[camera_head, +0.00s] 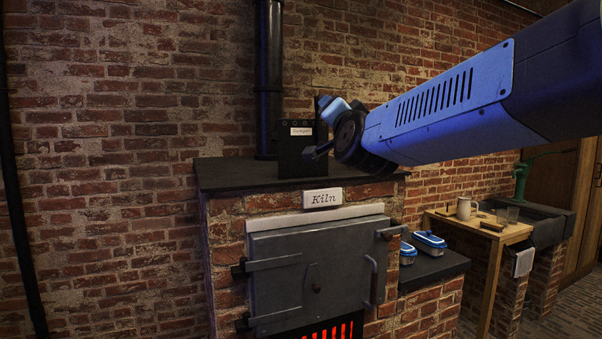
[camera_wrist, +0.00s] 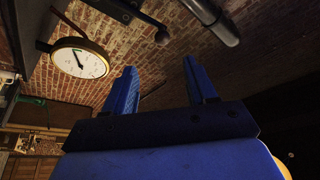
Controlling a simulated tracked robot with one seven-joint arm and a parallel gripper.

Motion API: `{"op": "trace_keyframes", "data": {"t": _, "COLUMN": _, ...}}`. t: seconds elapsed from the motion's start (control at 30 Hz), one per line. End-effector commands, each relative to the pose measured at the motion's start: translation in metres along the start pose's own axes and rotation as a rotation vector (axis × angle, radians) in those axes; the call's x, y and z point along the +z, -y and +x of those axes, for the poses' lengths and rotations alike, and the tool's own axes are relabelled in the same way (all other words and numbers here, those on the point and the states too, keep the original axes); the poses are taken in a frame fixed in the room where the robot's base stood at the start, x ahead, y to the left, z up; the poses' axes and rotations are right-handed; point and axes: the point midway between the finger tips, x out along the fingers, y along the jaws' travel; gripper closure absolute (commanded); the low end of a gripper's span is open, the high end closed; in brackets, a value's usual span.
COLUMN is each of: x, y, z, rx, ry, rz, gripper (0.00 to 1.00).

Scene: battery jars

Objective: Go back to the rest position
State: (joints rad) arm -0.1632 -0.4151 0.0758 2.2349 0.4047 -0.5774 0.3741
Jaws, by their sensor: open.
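My gripper (camera_wrist: 160,84) shows in the wrist view with its two blue fingers apart and nothing between them. Behind the fingers is a brick wall. In the head view my blue arm reaches in from the upper right, and my gripper (camera_head: 318,140) is at its far end, above the top of the kiln (camera_head: 225,175). It is in front of or beside a black box (camera_head: 292,160) with a small white label; I cannot tell whether they touch.
The kiln's grey door (camera_head: 340,270) is shut, with a red glow below. Blue-lidded containers (camera_head: 430,240) stand on a dark ledge to the right. Further right are a wooden table (camera_head: 470,228) with a mug (camera_head: 463,209) and a sink (camera_head: 548,222). A black pipe (camera_head: 268,80) rises behind the kiln.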

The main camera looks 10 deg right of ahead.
Motion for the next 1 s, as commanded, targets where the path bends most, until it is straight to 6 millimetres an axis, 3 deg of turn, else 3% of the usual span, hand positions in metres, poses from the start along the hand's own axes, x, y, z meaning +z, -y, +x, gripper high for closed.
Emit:
{"op": "trace_keyframes", "data": {"t": 0.23, "x": 0.019, "y": -0.020, "z": -0.019, "rx": 0.056, "ry": 0.143, "rz": -0.088, "gripper": 0.44}}
{"op": "trace_keyframes", "data": {"t": 0.47, "x": 0.055, "y": -0.066, "z": -0.071, "rx": 0.169, "ry": 0.430, "rz": -0.258, "gripper": 0.44}}
{"op": "trace_keyframes", "data": {"t": 0.7, "x": 0.084, "y": -0.119, "z": -0.145, "rx": 0.296, "ry": 0.739, "rz": -0.421, "gripper": 0.44}}
{"op": "trace_keyframes", "data": {"t": 1.0, "x": 0.100, "y": -0.177, "z": -0.253, "rx": 0.455, "ry": 1.115, "rz": -0.574, "gripper": 0.44}}
